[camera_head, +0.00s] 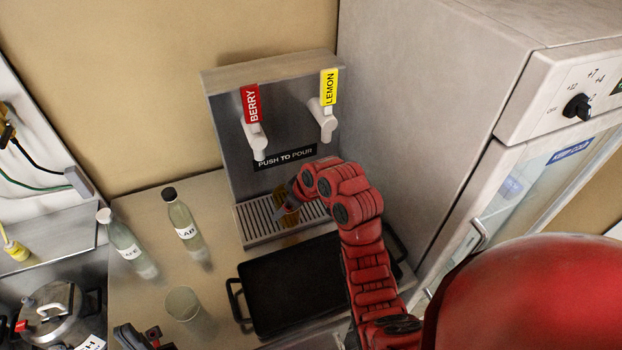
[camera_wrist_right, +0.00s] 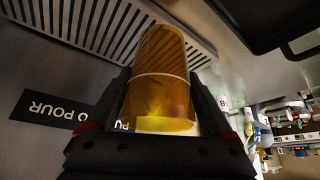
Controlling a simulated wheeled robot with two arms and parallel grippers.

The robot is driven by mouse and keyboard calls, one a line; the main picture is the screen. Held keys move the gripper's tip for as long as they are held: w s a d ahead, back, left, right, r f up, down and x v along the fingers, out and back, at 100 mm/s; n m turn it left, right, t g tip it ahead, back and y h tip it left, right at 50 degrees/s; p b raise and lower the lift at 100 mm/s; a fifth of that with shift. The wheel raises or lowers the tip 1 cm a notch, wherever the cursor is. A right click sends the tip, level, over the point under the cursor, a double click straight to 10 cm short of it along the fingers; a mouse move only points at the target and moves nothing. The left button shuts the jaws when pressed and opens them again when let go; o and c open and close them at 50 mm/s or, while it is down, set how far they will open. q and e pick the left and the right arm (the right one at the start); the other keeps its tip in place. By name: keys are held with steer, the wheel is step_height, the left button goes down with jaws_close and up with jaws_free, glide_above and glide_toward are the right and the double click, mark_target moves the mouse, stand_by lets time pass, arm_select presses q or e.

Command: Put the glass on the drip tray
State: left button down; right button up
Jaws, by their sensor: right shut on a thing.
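The glass (camera_head: 287,213), filled with amber liquid, is at the slotted drip tray (camera_head: 255,226) below the taps. In the right wrist view the glass (camera_wrist_right: 160,85) is clamped between the dark fingers of my right gripper (camera_wrist_right: 163,110), with the tray's slots (camera_wrist_right: 85,22) behind it. I cannot tell whether its base touches the tray. In the head view my right gripper (camera_head: 288,202) is partly hidden by its red arm. My left gripper (camera_head: 143,337) is at the bottom edge, cut off, and its opening is unclear.
The dispenser (camera_head: 225,120) has a red BERRY handle (camera_head: 251,104) and a yellow LEMON handle (camera_head: 329,87). A black tray (camera_head: 290,285) lies in front. An empty glass (camera_head: 183,304) and two bottles (camera_head: 125,242) (camera_head: 184,226) stand left. A fridge (camera_head: 430,100) bounds the right.

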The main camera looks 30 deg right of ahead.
steer(key=shift+w+d, duration=0.15)
steer(key=shift+w, duration=0.1)
steer(key=w+d+f+b, duration=0.1)
steer(key=w+d, duration=0.1)
steer(key=d, duration=0.2)
steer(key=w+d+f+b, duration=0.2)
steer(key=d, duration=0.3)
steer(key=w+d+f+b, duration=0.1)
steer(key=w+d+b, duration=0.1)
steer(key=d, duration=0.3)
steer(key=shift+w+f, duration=0.15)
steer(key=shift+f, duration=0.05)
steer(key=shift+f+b, duration=0.1)
steer(key=shift+b, duration=0.2)
steer(key=o, duration=1.3)
steer(key=shift+r, duration=0.2)
steer(key=shift+d+r, duration=0.15)
steer(key=shift+p+v, duration=0.65)
steer(key=shift+v, duration=5.15)
